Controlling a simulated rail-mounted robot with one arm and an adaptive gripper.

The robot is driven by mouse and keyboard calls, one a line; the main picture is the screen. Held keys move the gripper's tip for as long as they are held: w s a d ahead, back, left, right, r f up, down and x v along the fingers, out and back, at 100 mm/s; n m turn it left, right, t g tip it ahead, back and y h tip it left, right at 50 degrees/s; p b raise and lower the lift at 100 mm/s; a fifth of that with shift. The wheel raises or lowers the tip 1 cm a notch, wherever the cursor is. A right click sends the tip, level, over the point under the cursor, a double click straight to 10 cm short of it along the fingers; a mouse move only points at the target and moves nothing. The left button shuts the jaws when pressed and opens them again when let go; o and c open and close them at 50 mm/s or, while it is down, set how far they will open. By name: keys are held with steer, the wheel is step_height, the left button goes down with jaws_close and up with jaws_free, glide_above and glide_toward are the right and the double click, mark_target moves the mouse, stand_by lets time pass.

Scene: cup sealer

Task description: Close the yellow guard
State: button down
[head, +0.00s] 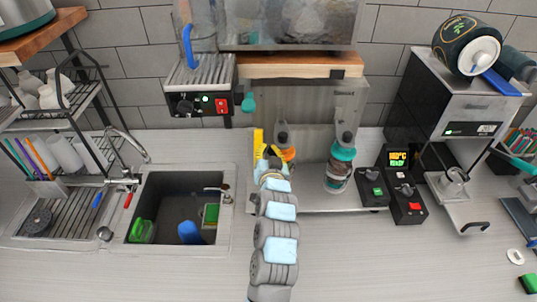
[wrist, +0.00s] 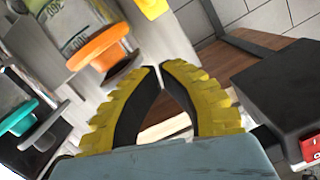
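A yellow upright piece (head: 258,139), which looks like the yellow guard, stands at the left edge of the grey dispenser panel in the head view. In the wrist view, part of a yellow piece (wrist: 152,7) shows at the top edge, beyond my fingertips; most of it is cut off. My gripper (head: 268,154) is just below and beside the yellow piece in the head view; I cannot tell if they touch. In the wrist view, the yellow ribbed fingers of my gripper (wrist: 161,68) meet at their tips with nothing between them.
A control box (head: 200,104) and wooden shelf (head: 300,67) are above. The sink (head: 175,208) is left, a cup machine (head: 453,125) right.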

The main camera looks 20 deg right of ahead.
steer(key=shift+w+a+f+p, duration=0.1)
steer(key=shift+w+f+p, duration=0.15)
steer(key=shift+f, duration=0.4)
steer(key=shift+w+a+f+p, duration=0.2)
steer(key=shift+w+f, duration=0.1)
steer(key=shift+f, duration=0.4)
steer(key=shift+w+a+f+p, duration=0.1)
steer(key=shift+w+f+p, duration=0.15)
steer(key=shift+f, duration=0.4)
steer(key=shift+f+b, duration=0.2)
steer(key=shift+b, duration=0.15)
steer(key=shift+f+b, duration=0.35)
steer(key=shift+b, duration=0.45)
